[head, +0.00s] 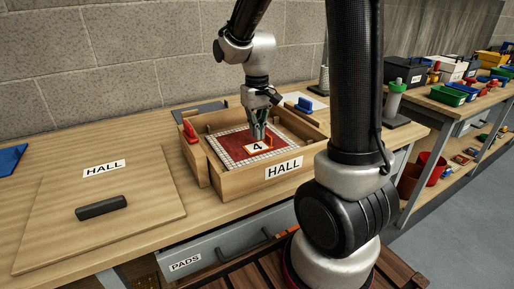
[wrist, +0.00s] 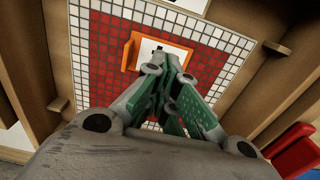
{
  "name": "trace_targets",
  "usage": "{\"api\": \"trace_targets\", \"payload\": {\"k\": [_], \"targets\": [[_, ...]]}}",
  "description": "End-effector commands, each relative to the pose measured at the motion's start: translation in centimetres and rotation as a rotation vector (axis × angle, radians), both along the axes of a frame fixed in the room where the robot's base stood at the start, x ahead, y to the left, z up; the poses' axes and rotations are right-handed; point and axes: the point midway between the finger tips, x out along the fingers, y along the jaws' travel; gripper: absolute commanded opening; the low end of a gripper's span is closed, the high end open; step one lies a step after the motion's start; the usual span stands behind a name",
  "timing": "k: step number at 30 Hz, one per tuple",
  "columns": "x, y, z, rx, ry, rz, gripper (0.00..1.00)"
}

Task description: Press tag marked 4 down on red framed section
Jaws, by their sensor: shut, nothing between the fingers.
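The tag marked 4 (head: 257,148), white with an orange border, lies on the red mosaic panel (head: 228,150). The panel is edged with white tiles and sits in a wooden box labelled HALL (head: 228,178). My gripper (head: 258,138) is shut and empty, pointing down at the tag's far edge. I cannot tell whether the fingertips touch it. In the wrist view the fingers (wrist: 166,62) cover part of the tag (wrist: 128,52), and its number is mostly hidden. The red tiles (wrist: 105,50) show around it.
A wooden lid (head: 150,215) labelled HALL, with a black handle, lies left of the box. The box walls stand close around the panel. Red (head: 190,131) and blue (head: 302,105) handled tools are by the box. A PADS drawer (head: 205,257) is below. Shelves with bins stand at right.

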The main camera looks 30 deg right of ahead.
Motion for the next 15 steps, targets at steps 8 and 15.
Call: {"api": "trace_targets", "payload": {"k": [8, 15], "targets": [[0.0, 0.0, 2.5, 0.000, -0.002, 0.000, 0.00], [0.0, 0.0, 4.0, 0.000, -0.001, 0.000, 0.00]]}}
